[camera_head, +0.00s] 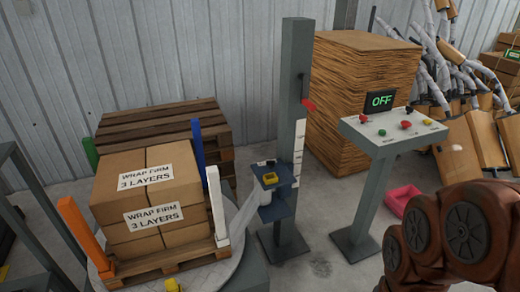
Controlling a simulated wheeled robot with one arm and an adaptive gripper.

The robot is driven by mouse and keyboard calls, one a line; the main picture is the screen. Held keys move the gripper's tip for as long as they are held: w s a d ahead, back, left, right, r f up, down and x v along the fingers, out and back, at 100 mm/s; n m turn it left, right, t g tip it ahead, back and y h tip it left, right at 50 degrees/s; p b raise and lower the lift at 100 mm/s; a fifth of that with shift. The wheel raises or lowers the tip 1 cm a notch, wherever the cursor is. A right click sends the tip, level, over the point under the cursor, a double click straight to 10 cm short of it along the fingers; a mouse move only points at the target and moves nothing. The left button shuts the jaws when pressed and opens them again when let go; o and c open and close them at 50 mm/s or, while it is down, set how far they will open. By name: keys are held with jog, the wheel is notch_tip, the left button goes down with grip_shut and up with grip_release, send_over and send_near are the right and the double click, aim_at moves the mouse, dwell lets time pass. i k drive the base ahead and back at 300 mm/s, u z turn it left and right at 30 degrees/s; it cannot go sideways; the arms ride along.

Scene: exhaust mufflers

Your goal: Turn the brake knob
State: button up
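A grey upright mast (291,130) stands in the middle of the view. A blue-grey carriage (277,207) is on its lower half, beside a pale film roll (256,211). A yellow block-like part (270,179) sits on the carriage's upper face, with a small dark knob-like part (270,162) just behind it. I cannot tell which of these is the brake knob; no label on them is readable. My gripper is not in view. Only reddish-brown links of my arm show at the lower right, apart from the carriage.
A control stand (393,131) with coloured buttons and an "OFF" display (381,101) stands to the right of the mast. Boxes (146,193) on a pallet stand left, between coloured posts. A pink tray (402,199) lies on the floor. Bare floor lies between mast and control stand.

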aim_at(271, 164)
jog(key=u, duration=0.65)
jog(key=i, duration=1.05)
jog(key=u, duration=0.8)
